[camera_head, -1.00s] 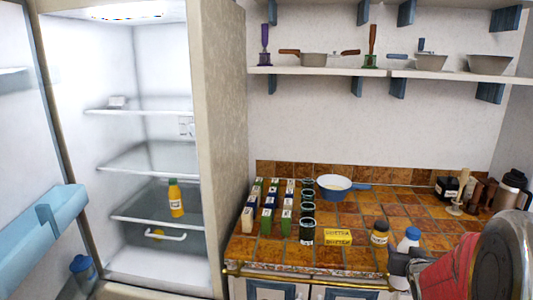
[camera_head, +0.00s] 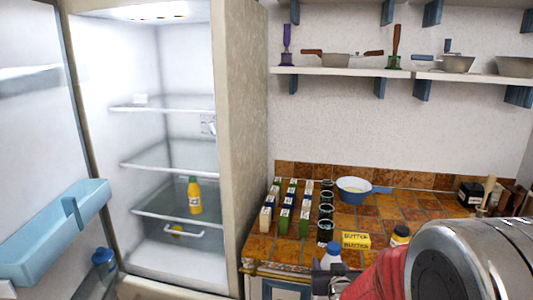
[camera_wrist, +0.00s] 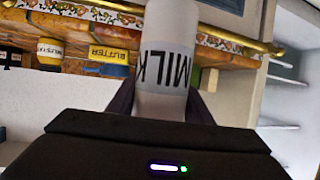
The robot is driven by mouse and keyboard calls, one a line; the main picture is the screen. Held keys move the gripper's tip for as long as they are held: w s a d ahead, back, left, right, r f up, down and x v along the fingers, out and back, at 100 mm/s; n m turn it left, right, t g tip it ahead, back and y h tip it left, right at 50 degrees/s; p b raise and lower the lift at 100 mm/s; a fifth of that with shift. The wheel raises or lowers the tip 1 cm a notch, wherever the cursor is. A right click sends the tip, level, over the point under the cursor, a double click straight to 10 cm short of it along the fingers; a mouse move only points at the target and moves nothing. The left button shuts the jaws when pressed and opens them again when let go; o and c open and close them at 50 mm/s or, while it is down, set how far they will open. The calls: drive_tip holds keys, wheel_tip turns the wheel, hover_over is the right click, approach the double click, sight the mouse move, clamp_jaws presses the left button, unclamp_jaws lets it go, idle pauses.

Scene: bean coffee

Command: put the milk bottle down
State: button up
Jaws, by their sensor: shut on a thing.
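The milk bottle (camera_wrist: 166,60) is white with "MILK" lettering and is held between the two fingers of my gripper (camera_wrist: 160,100) in the wrist view. In the head view its blue cap and white top (camera_head: 332,254) show at the counter's front edge, with my gripper (camera_head: 330,281) below. My gripper is shut on the bottle. In the wrist view the bottle stands out in front of the counter edge. The lower part of the bottle is hidden in the head view.
The tiled counter (camera_head: 380,215) holds rows of small cartons, dark jars, a blue pan (camera_head: 354,190), butter (camera_head: 356,240) and a mustard jar (camera_head: 399,236). The fridge (camera_head: 170,150) stands open at left, with a yellow bottle (camera_head: 194,196) on a shelf. Bare tiles lie behind the butter.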

drive_tip(key=shift+a, duration=1.15)
drive_tip(key=s+f, duration=0.2)
drive_tip(key=f, duration=0.1)
drive_tip(key=s+f, duration=0.2)
drive_tip(key=shift+s+f, duration=0.2)
drive_tip(key=shift+f, duration=0.2)
drive_tip(key=shift+s+f, duration=0.2)
drive_tip(key=shift+s, duration=0.05)
